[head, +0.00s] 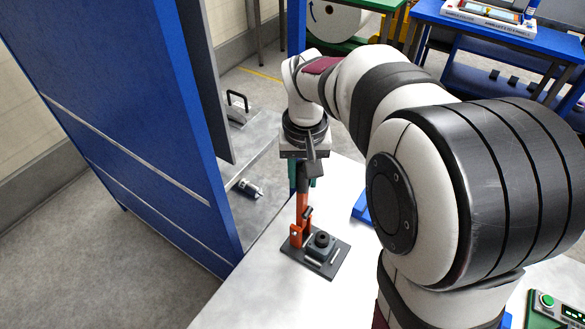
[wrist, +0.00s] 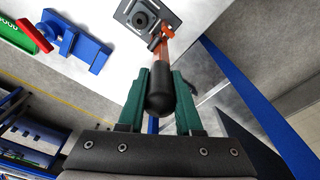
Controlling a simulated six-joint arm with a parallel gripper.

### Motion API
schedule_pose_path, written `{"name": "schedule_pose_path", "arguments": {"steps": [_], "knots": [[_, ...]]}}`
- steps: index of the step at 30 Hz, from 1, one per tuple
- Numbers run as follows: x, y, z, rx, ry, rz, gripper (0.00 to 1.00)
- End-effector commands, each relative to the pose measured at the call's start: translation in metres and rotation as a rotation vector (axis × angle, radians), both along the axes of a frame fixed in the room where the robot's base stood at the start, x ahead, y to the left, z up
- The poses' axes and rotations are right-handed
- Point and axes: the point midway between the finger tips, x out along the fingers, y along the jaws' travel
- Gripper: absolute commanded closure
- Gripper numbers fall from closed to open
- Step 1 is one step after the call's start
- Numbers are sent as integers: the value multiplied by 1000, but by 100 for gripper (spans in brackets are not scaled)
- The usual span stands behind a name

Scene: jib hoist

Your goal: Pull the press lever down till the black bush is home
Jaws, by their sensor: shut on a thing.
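The press lever (head: 302,208) is an orange arm rising nearly upright from an orange bracket on a dark base plate (head: 333,268). Its black grip (wrist: 160,92) is between the green fingers of my gripper (wrist: 160,74), which is shut on it. In the head view my gripper (head: 306,176) is above the press, and my wrist hides the lever's top. The black bush (head: 322,238) shows as a dark round piece on the grey block beside the bracket. It also shows in the wrist view (wrist: 140,19). How deep it sits cannot be told.
The press stands on a white table (head: 245,300). A blue cabinet (head: 110,120) rises close on the left. A grey surface with a small cylindrical part (head: 250,188) lies between them. In the wrist view, a blue block (wrist: 88,50) and a red-handled piece (wrist: 35,36) are at the left.

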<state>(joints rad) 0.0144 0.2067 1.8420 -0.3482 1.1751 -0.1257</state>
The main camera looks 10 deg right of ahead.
Motion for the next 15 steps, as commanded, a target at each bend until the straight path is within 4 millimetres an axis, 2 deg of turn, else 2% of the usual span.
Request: {"name": "schedule_pose_path", "arguments": {"steps": [8, 15], "knots": [[-31, -32, -4, 175, -181, -10, 100], [-56, -58, -18, 336, -337, -18, 100]]}}
